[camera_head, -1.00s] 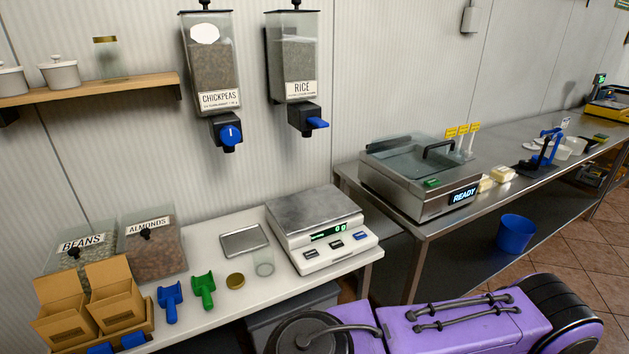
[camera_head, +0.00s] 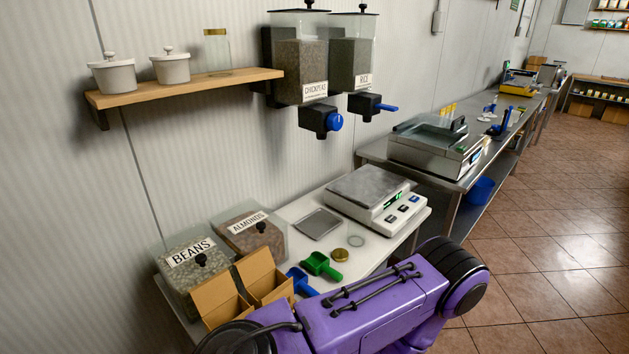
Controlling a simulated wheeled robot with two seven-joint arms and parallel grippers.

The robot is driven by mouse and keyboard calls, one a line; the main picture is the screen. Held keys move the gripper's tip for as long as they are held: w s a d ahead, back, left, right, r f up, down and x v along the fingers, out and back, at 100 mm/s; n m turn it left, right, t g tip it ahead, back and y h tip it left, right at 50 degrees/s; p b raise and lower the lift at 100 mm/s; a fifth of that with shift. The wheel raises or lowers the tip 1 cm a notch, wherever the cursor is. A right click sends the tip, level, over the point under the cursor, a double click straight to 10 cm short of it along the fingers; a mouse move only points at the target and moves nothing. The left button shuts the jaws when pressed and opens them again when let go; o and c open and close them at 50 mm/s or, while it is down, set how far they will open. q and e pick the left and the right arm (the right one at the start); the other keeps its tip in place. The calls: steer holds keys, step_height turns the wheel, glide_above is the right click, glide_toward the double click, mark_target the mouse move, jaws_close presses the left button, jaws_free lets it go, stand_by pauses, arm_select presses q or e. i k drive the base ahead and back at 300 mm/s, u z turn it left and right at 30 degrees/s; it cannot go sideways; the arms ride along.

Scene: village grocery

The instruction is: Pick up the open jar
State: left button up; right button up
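A clear glass jar (camera_head: 356,241) without a lid stands on the white counter, just in front of the scale. Only its round rim shows clearly, because the glass is very faint. A gold lid (camera_head: 341,255) lies on the counter beside it, to the left and nearer. Another glass jar (camera_head: 216,55), with a gold lid on, stands on the wooden shelf. A purple arm link of mine crosses the bottom of the view in front of the counter. Neither of my grippers is in view.
A scale (camera_head: 372,200), a metal tray (camera_head: 317,223), green scoop (camera_head: 322,265) and blue scoop (camera_head: 301,282) surround the jar. Beans bin (camera_head: 192,262), almonds bin (camera_head: 249,235) and cardboard boxes (camera_head: 262,276) crowd the counter's left. Dispensers (camera_head: 300,65) hang above. Tiled floor (camera_head: 530,230) is clear at right.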

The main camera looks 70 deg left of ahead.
mark_target(356, 225)
steer(key=k, duration=0.35)
steer(key=u, duration=0.8)
